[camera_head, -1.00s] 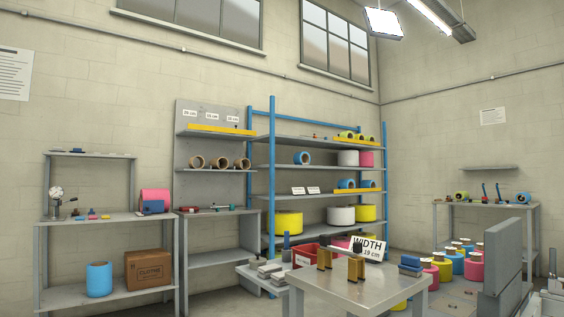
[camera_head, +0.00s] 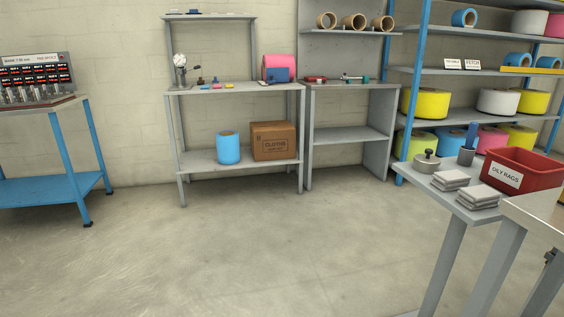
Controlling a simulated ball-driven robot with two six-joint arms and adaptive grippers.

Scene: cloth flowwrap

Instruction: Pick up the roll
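Several rolls are in view, and I cannot tell which one the task means. A blue roll (camera_head: 228,148) stands upright on the lower shelf of the grey bench, left of a cardboard box. A pink roll (camera_head: 279,66) lies on that bench's top behind a small blue block. On the blue-post rack are yellow rolls (camera_head: 423,103), a white roll (camera_head: 498,101), a smaller blue roll (camera_head: 463,18) and others. Three brown cores (camera_head: 353,21) sit on a shelf of the grey panel. Neither of my grippers shows in the view.
The cardboard box (camera_head: 273,141) stands on the lower shelf. A blue-legged stand (camera_head: 50,190) is at the left. A grey table with folded cloths (camera_head: 451,180) and a red bin (camera_head: 522,174) is at the right. The middle floor (camera_head: 240,245) is clear.

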